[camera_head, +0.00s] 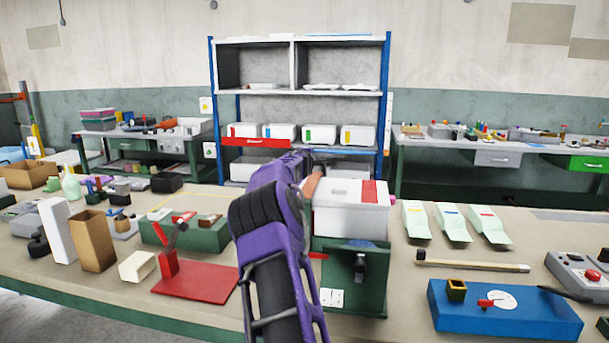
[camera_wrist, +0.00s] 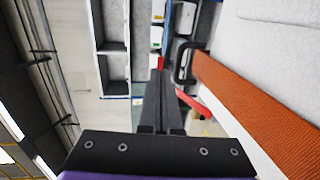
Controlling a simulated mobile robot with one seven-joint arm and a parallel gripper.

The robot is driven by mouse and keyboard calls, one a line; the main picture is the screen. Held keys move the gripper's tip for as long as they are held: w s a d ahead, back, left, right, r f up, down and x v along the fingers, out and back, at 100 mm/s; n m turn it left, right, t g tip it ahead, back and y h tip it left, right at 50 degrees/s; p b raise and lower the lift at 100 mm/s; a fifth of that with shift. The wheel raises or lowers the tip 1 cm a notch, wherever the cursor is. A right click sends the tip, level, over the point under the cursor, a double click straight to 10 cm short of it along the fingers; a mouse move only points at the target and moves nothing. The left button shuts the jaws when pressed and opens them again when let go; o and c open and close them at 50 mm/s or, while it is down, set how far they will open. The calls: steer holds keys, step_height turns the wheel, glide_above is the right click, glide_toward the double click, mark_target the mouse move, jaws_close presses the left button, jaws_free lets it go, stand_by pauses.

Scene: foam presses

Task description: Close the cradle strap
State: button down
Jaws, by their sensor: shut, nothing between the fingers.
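A white box with a red stripe (camera_head: 345,215) sits in a green cradle (camera_head: 374,290) in the head view. A dark catch (camera_head: 360,264) is on the cradle's front face. A wide orange-brown strap (camera_wrist: 250,100) runs beside the pale box surface (camera_wrist: 285,50) in the wrist view, with a black loop (camera_wrist: 180,66) at its end. A short brownish piece, perhaps the strap, shows at the box's left edge in the head view. My gripper (camera_wrist: 158,76) is shut and empty, its fingertips close to the loop; I cannot tell if they touch. My purple arm hides part of the cradle's left side.
A red base with a lever (camera_head: 195,278) and a green block (camera_head: 190,232) lie left of my arm. Right of the cradle are a wooden-handled rod (camera_head: 470,264), pale wedge trays (camera_head: 452,222) and a blue box (camera_head: 505,312). A shelf rack (camera_head: 300,93) stands behind.

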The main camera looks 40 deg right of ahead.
mark_target(308, 184)
steer(key=b+v, duration=0.1)
steer(key=v, duration=0.3)
steer(key=shift+s+a, duration=0.35)
steer(key=shift+a, duration=0.2)
steer(key=v, duration=0.6)
steer(key=shift+s+a+r, duration=0.25)
steer(key=shift+s, duration=0.05)
steer(key=shift+s+a, duration=0.15)
steer(key=shift+a, duration=0.05)
